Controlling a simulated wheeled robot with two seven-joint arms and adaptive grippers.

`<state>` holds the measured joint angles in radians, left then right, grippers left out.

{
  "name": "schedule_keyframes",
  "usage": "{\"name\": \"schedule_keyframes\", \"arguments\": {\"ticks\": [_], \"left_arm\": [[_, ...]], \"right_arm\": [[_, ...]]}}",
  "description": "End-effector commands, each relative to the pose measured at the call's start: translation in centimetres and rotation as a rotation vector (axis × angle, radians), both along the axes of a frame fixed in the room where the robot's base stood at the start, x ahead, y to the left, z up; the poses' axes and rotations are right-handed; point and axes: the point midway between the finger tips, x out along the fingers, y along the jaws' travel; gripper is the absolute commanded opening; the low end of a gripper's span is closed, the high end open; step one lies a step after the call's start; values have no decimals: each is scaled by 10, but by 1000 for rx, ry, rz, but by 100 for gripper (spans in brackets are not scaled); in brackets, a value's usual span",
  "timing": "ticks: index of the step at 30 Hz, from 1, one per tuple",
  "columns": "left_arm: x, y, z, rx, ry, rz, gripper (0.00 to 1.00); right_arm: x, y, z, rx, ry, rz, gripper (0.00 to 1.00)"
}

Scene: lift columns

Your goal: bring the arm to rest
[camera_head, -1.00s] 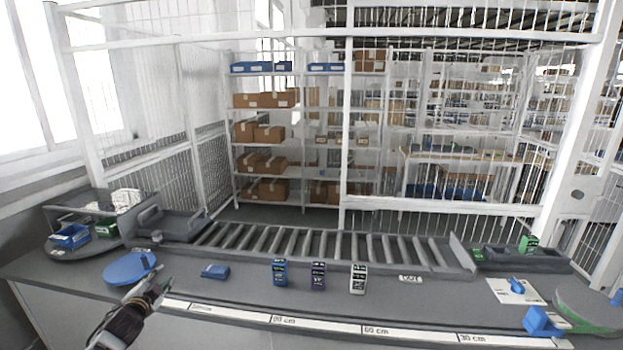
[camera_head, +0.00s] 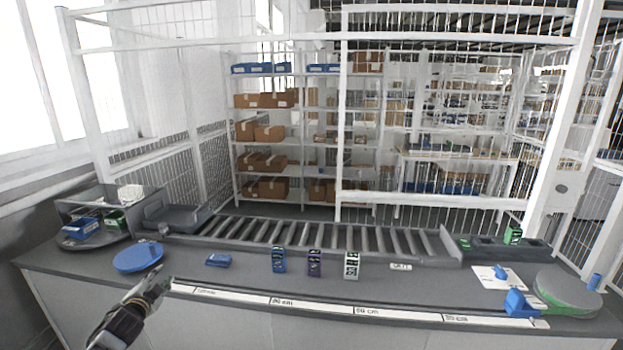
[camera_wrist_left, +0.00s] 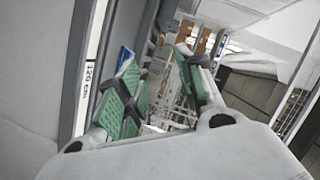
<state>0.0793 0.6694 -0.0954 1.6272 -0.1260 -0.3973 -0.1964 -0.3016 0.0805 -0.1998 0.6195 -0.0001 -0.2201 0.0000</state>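My left gripper (camera_head: 156,284) is at the front left of the workbench (camera_head: 400,290), over its front edge and near the blue round disc (camera_head: 138,257). In the left wrist view its two green-padded fingers (camera_wrist_left: 160,95) stand apart with nothing visible between them. My right gripper is not in view.
Lift columns in blue (camera_head: 279,260), purple (camera_head: 314,263) and white (camera_head: 352,265) stand mid-bench. A blue piece (camera_head: 218,260) lies left of them. A roller conveyor (camera_head: 320,237) runs behind. A grey-green turntable (camera_head: 568,288) and blue block (camera_head: 518,303) sit at right. The front strip is mostly clear.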

Motion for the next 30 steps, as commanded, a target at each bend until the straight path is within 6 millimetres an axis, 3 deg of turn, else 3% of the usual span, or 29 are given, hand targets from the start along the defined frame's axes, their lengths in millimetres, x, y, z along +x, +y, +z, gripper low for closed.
{"name": "schedule_keyframes", "arguments": {"ticks": [14, 23, 30], "left_arm": [[2, -4, 3, -69, -29, -8, 37], [-1, 19, -30, -124, 3, 26, 37], [-10, 48, -75, -161, 56, 75, 37]], "right_arm": [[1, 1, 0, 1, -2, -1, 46], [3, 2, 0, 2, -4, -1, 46], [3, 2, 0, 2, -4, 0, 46]]}}
